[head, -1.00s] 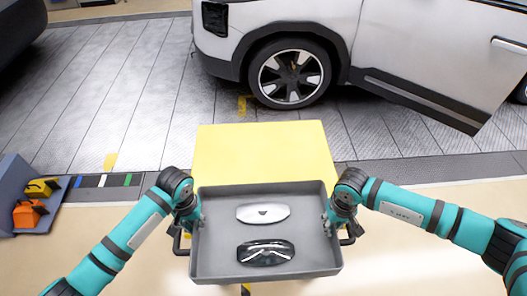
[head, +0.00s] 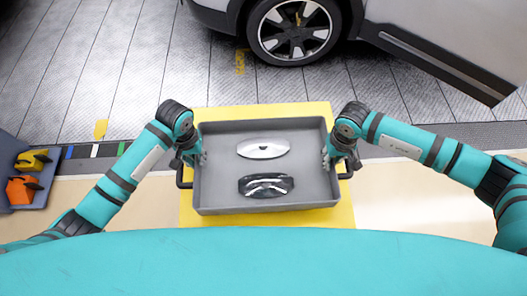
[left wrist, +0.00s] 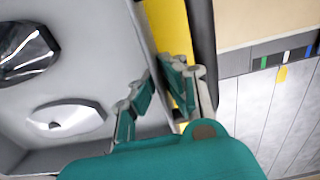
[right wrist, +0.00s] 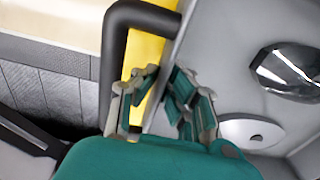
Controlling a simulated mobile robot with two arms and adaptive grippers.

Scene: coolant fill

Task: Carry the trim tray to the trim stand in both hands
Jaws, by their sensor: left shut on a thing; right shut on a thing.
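The grey trim tray (head: 213,180) is level over the yellow top of the trim stand (head: 318,112); I cannot tell whether it touches it. It holds a silver-white oval trim piece (head: 263,148) and a dark glossy piece (head: 266,186). My left gripper (head: 197,158) is shut on the tray's left side wall, with a finger on each side in the left wrist view (left wrist: 163,90). My right gripper (head: 332,158) is shut on the right side wall, also seen in the right wrist view (right wrist: 160,95). Black handles (right wrist: 115,55) lie outside the fingers.
A car with a dark wheel (head: 293,30) stands beyond the stand on the grey plank floor. A blue-grey bin (head: 38,190) with orange and yellow tools (head: 22,189) is at the left. Floor between the stand and car is clear.

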